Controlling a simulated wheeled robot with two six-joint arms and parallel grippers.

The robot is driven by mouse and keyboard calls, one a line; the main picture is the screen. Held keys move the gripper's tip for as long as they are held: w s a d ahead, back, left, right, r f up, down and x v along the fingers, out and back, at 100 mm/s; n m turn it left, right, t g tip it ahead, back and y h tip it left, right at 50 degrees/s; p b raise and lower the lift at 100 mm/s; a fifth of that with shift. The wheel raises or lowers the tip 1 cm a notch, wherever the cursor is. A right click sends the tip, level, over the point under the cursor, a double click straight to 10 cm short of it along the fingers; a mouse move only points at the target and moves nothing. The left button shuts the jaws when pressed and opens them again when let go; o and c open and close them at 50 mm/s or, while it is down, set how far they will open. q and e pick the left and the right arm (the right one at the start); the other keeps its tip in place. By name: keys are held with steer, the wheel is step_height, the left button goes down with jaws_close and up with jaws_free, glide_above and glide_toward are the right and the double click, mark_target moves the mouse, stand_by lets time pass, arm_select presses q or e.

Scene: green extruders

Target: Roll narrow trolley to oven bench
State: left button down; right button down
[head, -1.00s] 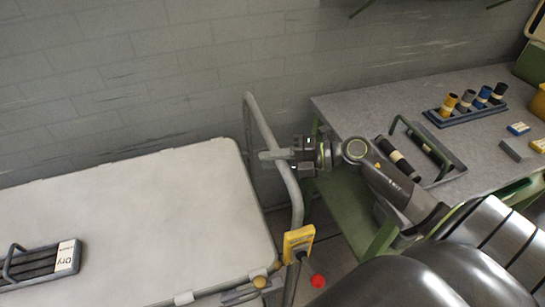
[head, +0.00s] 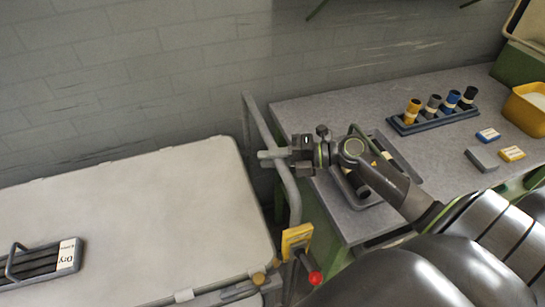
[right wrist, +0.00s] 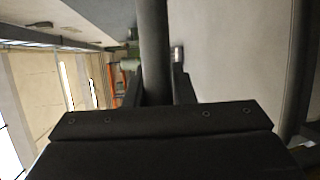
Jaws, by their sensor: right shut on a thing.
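The trolley (head: 120,215) has a pale grey flat top with rounded corners and fills the lower left of the head view. Its bent grey tube handle (head: 262,130) rises at its right end. My right gripper (head: 279,155) is shut on this handle, near its middle. In the right wrist view the handle bar (right wrist: 153,50) runs between the fingers. A dark carrier labelled "Dry" (head: 68,255) sits on the trolley top. A grey-topped bench (head: 300,110) stands right of the handle, under my right arm; I cannot tell whether it is the oven bench. My left gripper is out of view.
On the bench are a rack of coloured tubes (head: 433,115), a dark tray (head: 345,185), small blocks (head: 487,135) and a yellow bin (head: 528,108). A yellow block (head: 297,238) and a red knob (head: 315,278) are by the handle's base. A grey wall (head: 130,75) runs behind.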

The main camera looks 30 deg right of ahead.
steer(key=shift+d, duration=0.1)
steer(key=c, duration=1.6)
jaws_free()
steer(key=o, duration=0.4)
steer(key=shift+s+d, duration=0.1)
steer(key=shift+d, duration=0.15)
steer(key=shift+c, duration=0.2)
steer(key=shift+a, duration=0.2)
steer(key=shift+d, duration=0.1)
steer(key=shift+s+d, duration=0.35)
steer(key=shift+d, duration=0.15)
steer(key=p+v, duration=0.1)
steer(key=v, duration=1.5)
